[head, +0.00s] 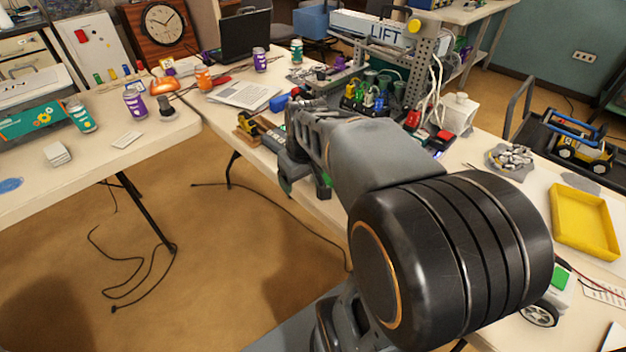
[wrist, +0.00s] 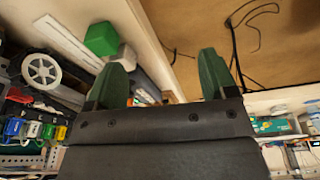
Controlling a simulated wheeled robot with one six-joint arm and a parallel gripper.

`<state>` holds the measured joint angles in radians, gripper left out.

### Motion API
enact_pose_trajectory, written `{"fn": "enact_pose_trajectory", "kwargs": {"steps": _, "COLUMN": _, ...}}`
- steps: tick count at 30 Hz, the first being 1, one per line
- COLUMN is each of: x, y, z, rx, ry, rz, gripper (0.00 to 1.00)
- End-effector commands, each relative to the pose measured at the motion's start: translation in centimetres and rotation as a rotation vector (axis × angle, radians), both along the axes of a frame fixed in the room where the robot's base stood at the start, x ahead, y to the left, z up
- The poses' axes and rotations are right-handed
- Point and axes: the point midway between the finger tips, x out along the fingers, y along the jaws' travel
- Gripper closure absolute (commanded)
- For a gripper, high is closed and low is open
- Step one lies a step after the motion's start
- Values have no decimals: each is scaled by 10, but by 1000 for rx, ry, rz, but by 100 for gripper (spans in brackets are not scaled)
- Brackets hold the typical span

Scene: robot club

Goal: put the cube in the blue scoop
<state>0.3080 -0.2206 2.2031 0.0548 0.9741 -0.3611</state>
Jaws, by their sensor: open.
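My gripper (head: 304,187) hangs pointing down by the near edge of the middle table. Its two dark green fingers stand apart with nothing between them, also in the wrist view (wrist: 162,78). A bright green cube (wrist: 101,38) shows in the wrist view on the pale table top, beyond the left fingertip and apart from it. A greyish block (wrist: 126,56) is beside it. I cannot pick out that cube for certain in the head view, where my arm covers much of the table. No clear blue scoop shows; a flat blue shape (head: 10,186) lies on the left table.
Colourful plugs (head: 365,98) and a perforated metal post (head: 418,75) stand behind my gripper. A yellow tray (head: 584,222) lies at right. A wheel (wrist: 40,68) is left of the cube in the wrist view. Open floor (head: 240,260) lies between the tables, with loose cables.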

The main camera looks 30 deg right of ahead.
Motion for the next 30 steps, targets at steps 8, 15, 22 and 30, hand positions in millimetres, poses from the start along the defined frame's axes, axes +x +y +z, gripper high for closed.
{"fn": "enact_pose_trajectory", "kwargs": {"steps": 8, "x": 30, "y": -102, "z": 14, "rx": 13, "ry": 39, "rz": 41, "gripper": 22}}
{"fn": "enact_pose_trajectory", "kwargs": {"steps": 15, "x": 37, "y": -121, "z": -20, "rx": 18, "ry": 45, "rz": 62, "gripper": 22}}
{"fn": "enact_pose_trajectory", "kwargs": {"steps": 22, "x": 43, "y": -120, "z": -56, "rx": 17, "ry": 44, "rz": 62, "gripper": 22}}
{"fn": "enact_pose_trajectory", "kwargs": {"steps": 30, "x": 46, "y": -119, "z": -72, "rx": 16, "ry": 42, "rz": 62, "gripper": 22}}
